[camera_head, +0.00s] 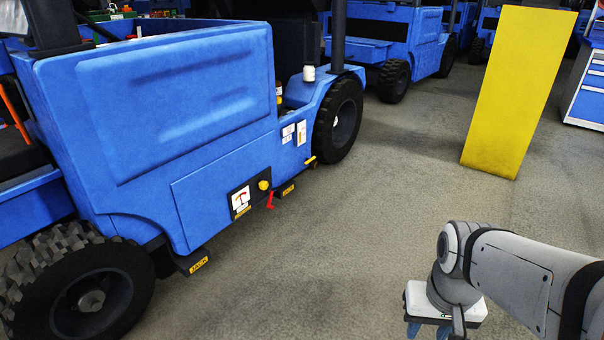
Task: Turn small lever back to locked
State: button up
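A small red lever (270,200) hangs low on the side of the blue vehicle (180,110), just right of a dark panel with a white and orange label (240,199). A round yellow knob (264,185) sits just above and left of the lever. Which of these is the small lever is not certain from this view. My gripper (432,330) is at the lower right, pointing down, well apart from the vehicle. Its fingers are partly cut off by the bottom edge, so its opening is unclear.
Black wheels (340,117) and low black jack brackets (194,262) stick out along the vehicle's side. A yellow pillar (515,90) stands at the back right, near a blue and white cabinet (586,90). The grey floor (370,225) between vehicle and arm is clear.

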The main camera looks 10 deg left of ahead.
aim_at(271, 191)
jog(key=k, duration=1.35)
jog(key=u, duration=0.55)
jog(key=i, duration=1)
jog(key=u, duration=0.1)
